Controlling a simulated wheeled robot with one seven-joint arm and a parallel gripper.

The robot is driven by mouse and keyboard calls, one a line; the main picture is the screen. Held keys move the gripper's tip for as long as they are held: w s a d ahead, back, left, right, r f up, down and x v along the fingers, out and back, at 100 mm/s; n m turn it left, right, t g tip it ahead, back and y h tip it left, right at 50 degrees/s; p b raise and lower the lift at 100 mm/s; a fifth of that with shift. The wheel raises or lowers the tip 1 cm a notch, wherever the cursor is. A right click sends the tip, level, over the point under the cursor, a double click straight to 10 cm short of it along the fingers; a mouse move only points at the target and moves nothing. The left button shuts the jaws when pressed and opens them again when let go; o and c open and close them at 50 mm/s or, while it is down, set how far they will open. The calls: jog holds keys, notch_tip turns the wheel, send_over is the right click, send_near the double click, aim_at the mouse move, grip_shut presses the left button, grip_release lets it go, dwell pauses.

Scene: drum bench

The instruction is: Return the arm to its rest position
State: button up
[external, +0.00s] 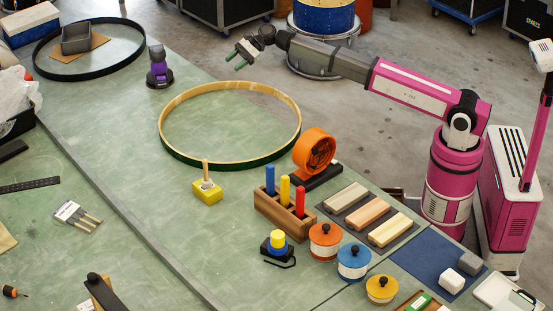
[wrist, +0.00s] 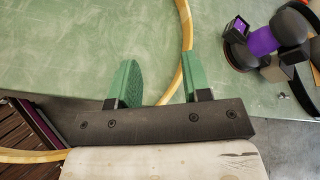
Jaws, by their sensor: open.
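My gripper (external: 238,62) hangs over the far edge of the green bench (external: 105,130) in the external view, with my pink and grey arm stretched out to the left from its base. In the wrist view the two green fingers of my gripper (wrist: 158,85) stand well apart with nothing between them. The wooden hoop (wrist: 186,30) passes behind the fingers in that view.
A purple and black device (external: 159,70) stands left of my gripper; it also shows in the wrist view (wrist: 262,40). An orange tape roll (external: 314,150), a wooden rack (external: 285,212) with coloured cylinders and lidded pots stand nearer my base. A blue drum (external: 324,18) stands behind the arm.

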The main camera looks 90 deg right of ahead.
jog(key=s+d+f+h, duration=0.2)
jog(key=s+d, duration=0.1)
jog(key=d, duration=0.3)
jog(key=s+d+f+h, duration=0.1)
jog(key=s+d+f, duration=0.1)
jog(key=d, duration=0.5)
jog(key=s+f+n+g+h, duration=0.15)
jog(key=s+f, duration=0.25)
jog(key=f, duration=0.4)
jog(key=s+f+n+g+h, duration=0.1)
jog(key=s+f+n+g, duration=0.2)
jog(key=f, duration=0.4)
jog(key=s+a+f+n+g+h, duration=0.1)
jog(key=s+a+f+n+g, duration=0.1)
jog(key=s+a+f+n, duration=0.6)
jog(key=s+a+f+n+g+h, duration=0.2)
jog(key=s+a+f+n, duration=0.6)
jog(key=s+a+f, duration=0.6)
jog(key=s+a+g, duration=0.1)
jog(key=a, duration=0.5)
jog(key=shift+s+f+n, duration=0.15)
jog(key=shift+f+n, duration=0.05)
jog(key=shift+n, duration=0.15)
